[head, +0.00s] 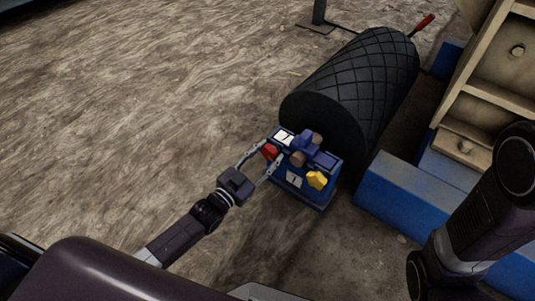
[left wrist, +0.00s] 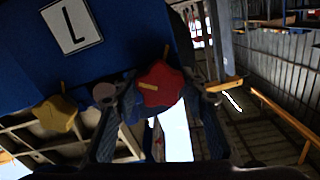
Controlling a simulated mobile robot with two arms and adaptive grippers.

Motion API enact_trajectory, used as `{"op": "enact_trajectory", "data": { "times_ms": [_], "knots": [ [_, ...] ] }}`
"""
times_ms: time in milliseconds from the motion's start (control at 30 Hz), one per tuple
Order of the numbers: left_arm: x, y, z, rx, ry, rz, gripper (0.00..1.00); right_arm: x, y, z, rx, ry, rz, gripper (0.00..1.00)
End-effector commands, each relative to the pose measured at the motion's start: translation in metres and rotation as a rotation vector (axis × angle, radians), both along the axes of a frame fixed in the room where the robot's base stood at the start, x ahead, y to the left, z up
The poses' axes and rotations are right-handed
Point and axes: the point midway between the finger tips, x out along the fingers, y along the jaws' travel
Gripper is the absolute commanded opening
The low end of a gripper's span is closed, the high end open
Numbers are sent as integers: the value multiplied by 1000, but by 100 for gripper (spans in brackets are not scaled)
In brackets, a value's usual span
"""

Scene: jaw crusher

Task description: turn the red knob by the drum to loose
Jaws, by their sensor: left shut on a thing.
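The red knob (head: 269,152) sits on the left side of a blue bearing block (head: 310,196) at the near end of the black drum (head: 362,82). My left gripper (head: 273,153) reaches it from the lower left with a finger on each side. In the left wrist view the red knob (left wrist: 161,84) is lobed, with a small yellow mark pointing left. My left gripper (left wrist: 159,93) is shut on it there. A white plate with a letter L (left wrist: 72,26) is on the blue face beside it. My right gripper is not in view.
A yellow knob (head: 317,180) is on the block's near side. Blue beams (head: 415,198) and a beige ribbed frame (head: 490,95) stand to the right. A red-handled lever (head: 423,23) is past the drum's far end. Bare ground to the left is open.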

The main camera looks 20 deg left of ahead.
Motion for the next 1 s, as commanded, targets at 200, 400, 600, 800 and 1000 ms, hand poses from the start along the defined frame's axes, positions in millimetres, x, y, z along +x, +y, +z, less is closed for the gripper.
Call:
{"op": "enact_trajectory", "data": {
  "times_ms": [200, 400, 600, 800, 1000],
  "knots": [
    [-1, 0, 1, -99, 39, 0, 15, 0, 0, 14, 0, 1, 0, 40],
    [-1, -1, -1, -106, 40, -1, 15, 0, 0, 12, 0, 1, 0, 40],
    [-1, -1, -1, -105, 39, -1, 56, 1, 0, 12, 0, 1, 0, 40],
    [0, 0, 0, -105, 39, -1, 57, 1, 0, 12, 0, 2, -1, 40],
    [-6, 2, -1, -104, 40, 0, 57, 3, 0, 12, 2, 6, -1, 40]
  ]
}}
